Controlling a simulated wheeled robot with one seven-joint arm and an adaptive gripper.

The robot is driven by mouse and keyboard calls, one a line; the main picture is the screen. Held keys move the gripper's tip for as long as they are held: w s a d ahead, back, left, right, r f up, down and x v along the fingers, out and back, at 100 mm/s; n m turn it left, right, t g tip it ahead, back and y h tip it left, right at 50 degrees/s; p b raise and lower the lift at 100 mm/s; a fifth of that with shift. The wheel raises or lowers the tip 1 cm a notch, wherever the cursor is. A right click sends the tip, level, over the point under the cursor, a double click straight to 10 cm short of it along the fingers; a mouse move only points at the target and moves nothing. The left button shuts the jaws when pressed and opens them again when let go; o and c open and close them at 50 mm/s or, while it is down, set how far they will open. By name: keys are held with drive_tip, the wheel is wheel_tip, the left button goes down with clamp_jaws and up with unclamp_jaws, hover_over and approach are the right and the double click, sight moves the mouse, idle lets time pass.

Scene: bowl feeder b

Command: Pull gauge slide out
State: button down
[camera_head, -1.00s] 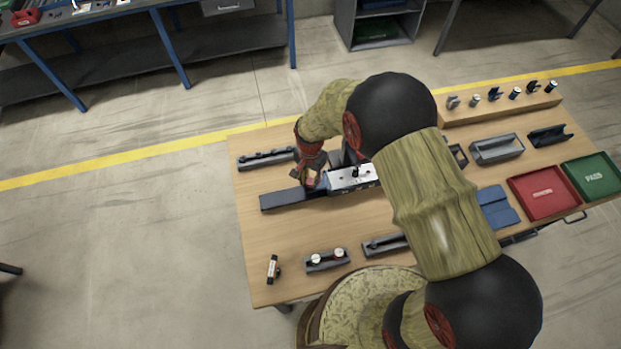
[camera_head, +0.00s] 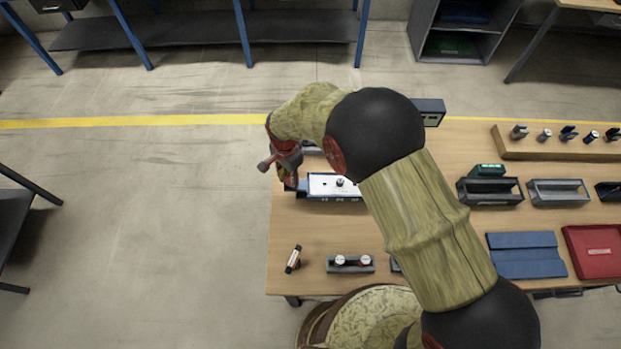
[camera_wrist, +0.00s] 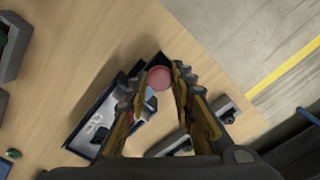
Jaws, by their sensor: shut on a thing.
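The gauge slide (camera_head: 338,187) has a white top with a small dark knob and a blue-grey side. It lies near the table's left edge, its right part hidden behind my arm. In the wrist view the slide (camera_wrist: 97,118) is beside the left finger, with a reddish round knob (camera_wrist: 160,79) at its end. My gripper (camera_wrist: 166,84) is shut on that knob, a finger on each side. In the head view my gripper (camera_head: 281,172) is at the slide's left end, close to the table edge. The exact finger contact is hard to see.
Grey bins, a blue mat (camera_head: 525,254) and a red tray (camera_head: 597,251) are on the right. Open floor lies left of the table.

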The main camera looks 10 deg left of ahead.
drive_tip(key=a, duration=0.4)
drive_tip(key=shift+s+r+b, duration=0.1)
drive_tip(key=shift+s+b, duration=0.2)
drive_tip(key=shift+s, duration=0.05)
drive_tip(key=shift+a, duration=0.1)
drive_tip(key=c, duration=1.6)
unclamp_jaws()
drive_tip(key=shift+a, duration=0.1)
drive_tip(key=shift+o, duration=0.5)
wheel_tip(320, 180, up, 12)
